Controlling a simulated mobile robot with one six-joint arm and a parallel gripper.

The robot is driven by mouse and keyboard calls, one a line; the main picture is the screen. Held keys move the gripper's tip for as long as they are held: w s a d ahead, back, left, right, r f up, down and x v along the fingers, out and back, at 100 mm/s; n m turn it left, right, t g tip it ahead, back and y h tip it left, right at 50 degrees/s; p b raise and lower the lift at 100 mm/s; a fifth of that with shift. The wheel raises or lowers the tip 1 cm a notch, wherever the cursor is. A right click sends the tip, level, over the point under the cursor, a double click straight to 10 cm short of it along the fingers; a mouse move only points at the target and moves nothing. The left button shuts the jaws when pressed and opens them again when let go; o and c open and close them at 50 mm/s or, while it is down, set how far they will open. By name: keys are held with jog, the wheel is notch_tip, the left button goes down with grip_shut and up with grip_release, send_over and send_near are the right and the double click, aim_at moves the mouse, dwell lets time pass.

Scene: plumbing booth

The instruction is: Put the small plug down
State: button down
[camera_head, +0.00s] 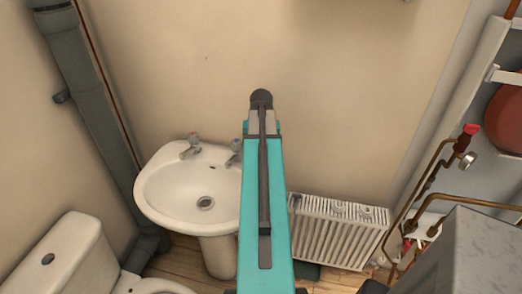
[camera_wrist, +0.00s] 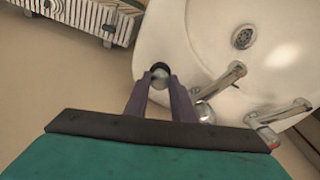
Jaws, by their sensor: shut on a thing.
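My gripper (camera_wrist: 160,78) is shut on the small plug (camera_wrist: 160,70), a little dark, round piece with a paler face between the fingertips. In the head view, a dark rounded end (camera_head: 261,98) shows at the tip of my teal gripper, against the beige wall; finger detail there is hard to tell. In the wrist view, the plug appears beside the white washbasin's rim (camera_wrist: 150,42). The basin also shows in the head view (camera_head: 165,205), left of my arm, with its drain (camera_head: 205,203) uncovered. I cannot tell the plug's height above the surfaces below.
Two taps (camera_head: 191,147) stand at the basin's back edge. A white radiator (camera_head: 335,230) is on the right, low on the wall. A toilet (camera_head: 70,262) is at lower left. Copper pipes (camera_head: 425,190) and a grey box (camera_head: 482,255) stand at right. A grey drainpipe (camera_head: 88,100) runs at left.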

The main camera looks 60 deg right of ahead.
jog(key=shift+w+d+f+p, duration=0.1)
jog(key=shift+w+d+p, duration=0.1)
jog(key=shift+w+d, duration=0.35)
jog(key=shift+w+d+f+p, duration=0.1)
jog(key=shift+w+d+p, duration=0.15)
jog(key=shift+d, duration=0.5)
jog(key=shift+w+d+p, duration=0.15)
jog(key=shift+w+d, duration=0.35)
jog(key=shift+d, duration=0.15)
jog(key=shift+f+p, duration=0.8)
jog(key=shift+f, duration=0.95)
jog(key=shift+f, duration=0.2)
jog(key=c, duration=1.5)
grip_release()
jog(key=shift+r, duration=0.1)
jog(key=shift+s+a+r+b, duration=0.2)
jog(key=shift+r+b, duration=0.25)
jog(key=shift+r, duration=1.55)
jog(key=shift+s+a+r+b, duration=0.1)
jog(key=shift+a+r+b, duration=0.3)
jog(key=shift+r, duration=1.65)
jog(key=shift+s+a+r+b, duration=0.15)
jog(key=shift+r+b, duration=0.4)
jog(key=shift+r, duration=1.45)
